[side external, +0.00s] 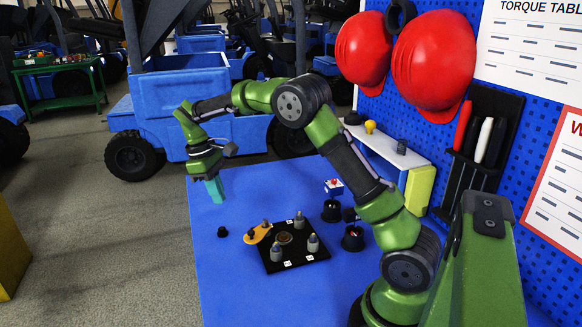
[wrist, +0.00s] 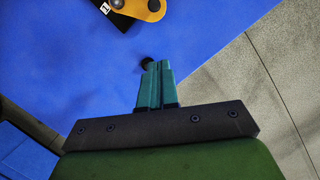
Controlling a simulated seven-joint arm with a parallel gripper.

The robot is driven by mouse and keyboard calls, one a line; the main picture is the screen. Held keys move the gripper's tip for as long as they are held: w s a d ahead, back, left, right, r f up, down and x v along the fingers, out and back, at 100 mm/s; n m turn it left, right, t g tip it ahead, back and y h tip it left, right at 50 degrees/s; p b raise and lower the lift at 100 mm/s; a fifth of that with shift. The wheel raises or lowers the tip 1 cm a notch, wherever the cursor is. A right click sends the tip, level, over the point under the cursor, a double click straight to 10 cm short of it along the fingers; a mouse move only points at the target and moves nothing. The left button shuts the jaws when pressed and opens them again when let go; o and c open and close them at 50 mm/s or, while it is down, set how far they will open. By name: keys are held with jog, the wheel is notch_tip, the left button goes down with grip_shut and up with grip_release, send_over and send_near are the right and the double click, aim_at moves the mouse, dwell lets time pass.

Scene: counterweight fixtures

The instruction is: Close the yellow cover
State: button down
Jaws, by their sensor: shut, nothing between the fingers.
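The yellow cover (side external: 257,234) is a small flat orange-yellow piece at the left edge of a black square plate (side external: 290,258). It sticks out past the plate to the left, swung aside from the round brass-coloured spot (side external: 285,239), which shows uncovered. In the wrist view the cover (wrist: 146,10) is cut by the top edge, with a dark knob on it. My gripper (side external: 215,192) is above the table's left edge, up and left of the cover and apart from it. Its teal fingers (wrist: 155,75) are together and empty.
Several grey posts (side external: 313,243) stand on the plate. A small black knob (side external: 222,232) sits on the blue table (side external: 225,280) left of the cover. The table's front left is clear.

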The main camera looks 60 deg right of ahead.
send_near(248, 239)
jog(key=w+f, duration=0.1)
jog(key=f, duration=0.1)
jog(key=w+f, duration=0.2)
jog(key=shift+w+a+f, duration=0.1)
jog(key=shift+w+a, duration=0.05)
jog(key=shift+s+d, duration=0.25)
jog(key=shift+s, duration=0.85)
jog(key=shift+s+d+f, duration=0.15)
jog(key=shift+s+f, duration=0.05)
jog(key=shift+s, duration=0.5)
jog(key=shift+s+n, duration=0.2)
jog(key=shift+n, duration=0.5)
jog(key=shift+s+n, duration=0.1)
jog(key=shift+n, duration=0.2)
jog(key=shift+s+n+h, duration=0.15)
jog(key=shift+n+h, duration=0.15)
jog(key=shift+n, duration=0.2)
